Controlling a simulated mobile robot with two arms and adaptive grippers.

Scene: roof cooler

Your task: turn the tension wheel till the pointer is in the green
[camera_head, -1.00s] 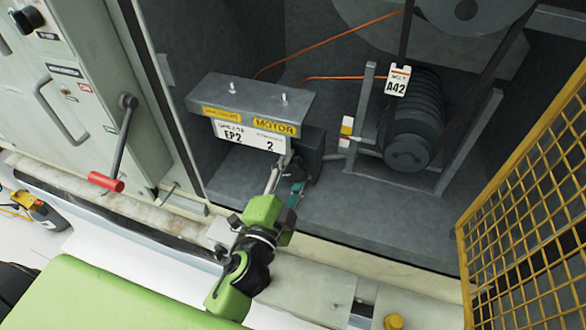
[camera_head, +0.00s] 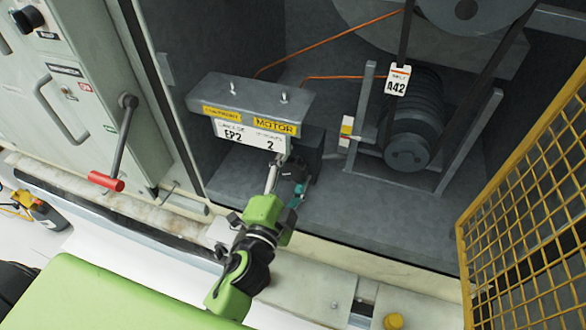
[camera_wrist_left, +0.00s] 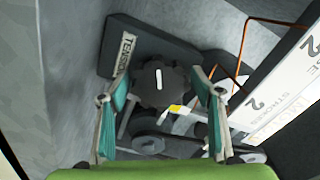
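The tension wheel (camera_wrist_left: 160,86) is a dark, lobed knob with a white mark on its face. It sits in front of a dark plate (camera_wrist_left: 150,42) lettered "TENSION" in the left wrist view. My left gripper (camera_wrist_left: 161,72) is spread wide, with one teal-padded finger on each side of the wheel; I cannot tell whether they touch it. In the head view my left gripper (camera_head: 285,178) reaches under the motor sign box, and the wheel is hidden there. My right gripper is out of view.
The sign box (camera_head: 250,105) marked MOTOR and EP2 overhangs my left gripper. A ribbed pulley (camera_head: 415,120) with belts and an A42 tag (camera_head: 397,81) stands to the right. A yellow mesh guard (camera_head: 530,190) borders the right. A red-handled lever (camera_head: 107,181) is at left.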

